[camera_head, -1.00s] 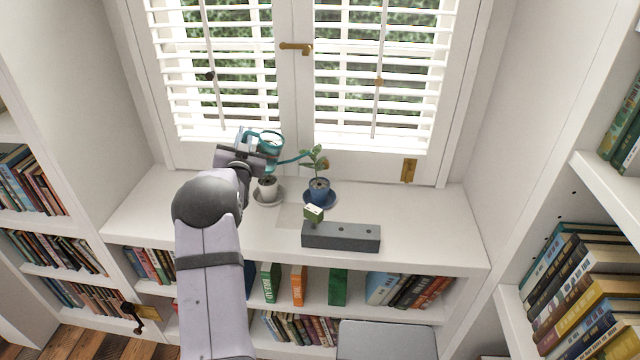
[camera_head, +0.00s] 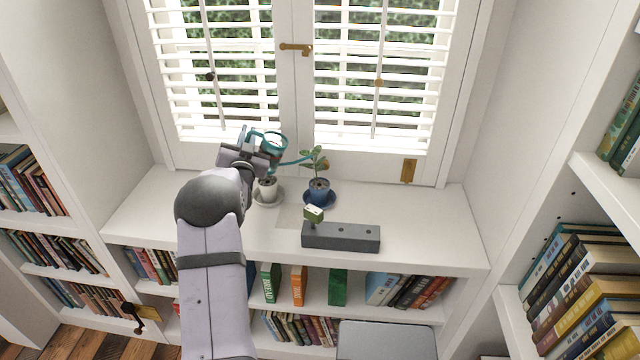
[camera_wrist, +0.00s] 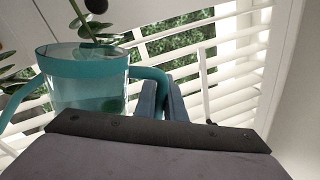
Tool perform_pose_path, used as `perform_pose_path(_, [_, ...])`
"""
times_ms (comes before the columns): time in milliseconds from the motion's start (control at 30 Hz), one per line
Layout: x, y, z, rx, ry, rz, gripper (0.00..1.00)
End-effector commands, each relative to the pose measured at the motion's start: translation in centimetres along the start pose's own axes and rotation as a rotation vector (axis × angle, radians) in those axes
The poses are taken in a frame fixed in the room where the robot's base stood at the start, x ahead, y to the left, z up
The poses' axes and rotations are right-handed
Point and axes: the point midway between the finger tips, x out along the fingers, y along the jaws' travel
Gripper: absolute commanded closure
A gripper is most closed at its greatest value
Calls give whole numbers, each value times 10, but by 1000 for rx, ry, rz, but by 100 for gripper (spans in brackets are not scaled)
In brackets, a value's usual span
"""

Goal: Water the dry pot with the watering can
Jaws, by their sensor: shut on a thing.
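My gripper (camera_head: 258,149) is shut on the handle of the teal watering can (camera_head: 274,141), above the window shelf. The can also shows in the wrist view (camera_wrist: 88,85), with see-through walls and water inside. Its spout points right, its tip by the plant in the blue pot (camera_head: 319,191). That pot stands upright on a blue saucer and holds a leafy plant. A white pot (camera_head: 268,189) on a grey saucer stands to its left, below the can, partly hidden by my arm. I cannot tell whether water leaves the spout.
The window blinds (camera_head: 378,75) are close behind. The shelf's right side is clear.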

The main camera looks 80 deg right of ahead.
Motion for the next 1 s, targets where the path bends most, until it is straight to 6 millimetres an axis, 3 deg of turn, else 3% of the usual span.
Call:
perform_pose_path(867, [0, 2, -7, 36, 11, -2, 100])
perform_pose_path(1000, [1, -7, 8, -50, -6, -5, 100])
